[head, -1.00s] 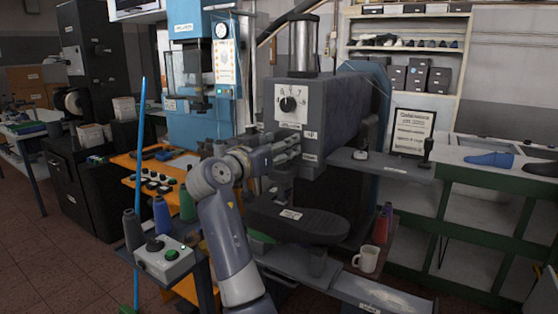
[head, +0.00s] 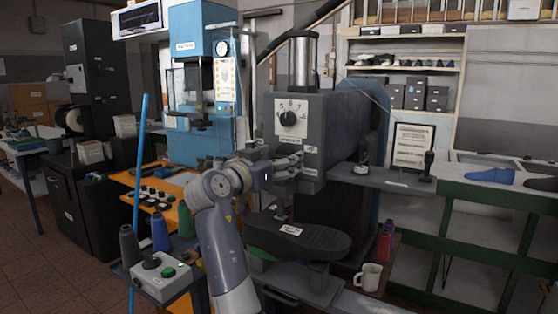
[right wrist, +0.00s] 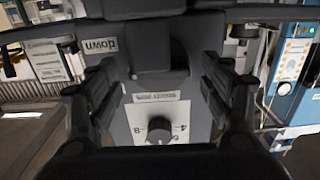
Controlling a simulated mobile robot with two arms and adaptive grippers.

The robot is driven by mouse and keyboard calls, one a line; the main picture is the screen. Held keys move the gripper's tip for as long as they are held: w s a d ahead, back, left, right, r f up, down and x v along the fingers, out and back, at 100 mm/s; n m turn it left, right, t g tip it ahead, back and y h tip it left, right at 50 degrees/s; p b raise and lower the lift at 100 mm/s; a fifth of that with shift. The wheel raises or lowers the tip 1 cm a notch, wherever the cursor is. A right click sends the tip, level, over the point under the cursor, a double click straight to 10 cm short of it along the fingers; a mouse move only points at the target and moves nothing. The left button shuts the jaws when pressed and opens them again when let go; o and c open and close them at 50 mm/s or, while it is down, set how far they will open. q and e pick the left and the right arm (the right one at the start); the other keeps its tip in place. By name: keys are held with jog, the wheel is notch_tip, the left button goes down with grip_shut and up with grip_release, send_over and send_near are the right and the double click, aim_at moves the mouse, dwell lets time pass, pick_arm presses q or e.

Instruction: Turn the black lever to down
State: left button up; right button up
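The grey press machine (head: 345,125) stands in the middle of the head view. A dial knob on a white plate (head: 288,118) is on its front. My right gripper (head: 292,164) is against the machine's front, just below this dial. In the right wrist view, the picture is upside down and my right gripper (right wrist: 160,88) has its fingers spread apart. My left gripper is not in view.
A black padded arm (head: 298,236) lies below the gripper. A grey control box (head: 160,277) and thread spools (head: 160,224) stand at lower left. A shelf (head: 390,183) with a small black handle (head: 428,166) is at right.

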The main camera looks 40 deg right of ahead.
jog(key=shift+a, duration=0.1)
jog(key=v, duration=1.1)
jog(key=shift+s+a, duration=0.15)
jog(key=shift+a, duration=0.25)
